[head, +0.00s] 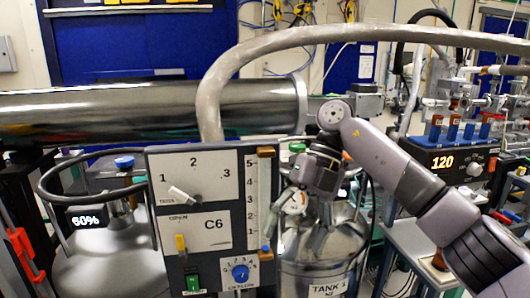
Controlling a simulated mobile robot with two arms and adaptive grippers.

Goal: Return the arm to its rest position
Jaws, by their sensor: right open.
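My right arm (410,180) comes in from the right edge, reaches to the middle and bends downward at its wrist. My right gripper (298,222) points down in front of the TANK 1 vessel (318,262), just right of the grey C6 control panel (202,218). Its fingers are apart with nothing seen between them. Whether it touches the panel edge or the tank fittings behind it, I cannot tell. My left gripper is out of view.
A large steel pipe (140,108) crosses the left side, and a grey hose (350,34) arches above my arm. A box reading 120 (443,162) sits on the right, close to my arm.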

